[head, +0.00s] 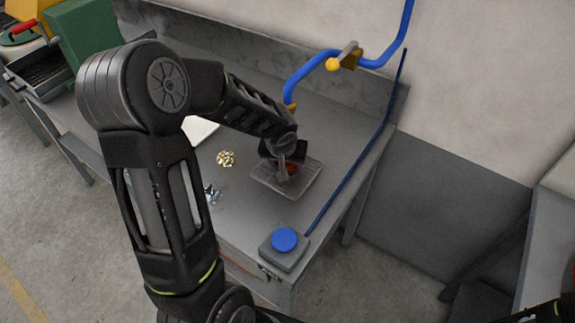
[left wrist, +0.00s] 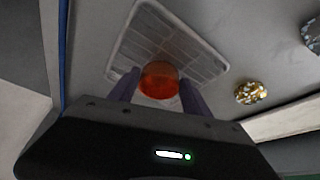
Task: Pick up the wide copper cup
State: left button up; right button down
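The wide copper cup (left wrist: 158,80) is a round, reddish-orange piece on a grey, ribbed tray (left wrist: 205,62). In the head view the cup (head: 291,168) is mostly hidden by my left gripper (head: 284,172), which is low over the tray (head: 300,188). In the left wrist view the two fingers of my left gripper (left wrist: 158,88) are apart, one on each side of the cup. I cannot tell whether they touch it. My right gripper cannot be made out in the head view.
A pile of brass-coloured pieces (head: 226,158) and some dark metal bits (head: 212,194) lie left of the tray on the bench. A blue round button on a grey box (head: 284,241) is at the bench's front corner. A blue pipe (head: 305,70) rises behind.

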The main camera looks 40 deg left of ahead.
pick_arm(q)
jog(key=c, duration=1.1)
jog(key=shift+r, duration=0.2)
jog(key=shift+r, duration=0.55)
jog(key=s+b, duration=0.3)
jog(key=s, duration=0.8)
jog(key=shift+s, duration=0.2)
jog(key=s+b, duration=0.2)
jog(key=b, duration=0.1)
jog(key=s+b, duration=0.3)
jog(key=b, duration=0.1)
jog(key=shift+s+d+f+b, duration=0.1)
jog(key=shift+s+f+b, duration=0.1)
jog(key=shift+b, duration=0.1)
jog(key=shift+s+d+r+b, duration=0.1)
jog(key=shift+s+r+b, duration=0.15)
jog(key=shift+s, duration=0.4)
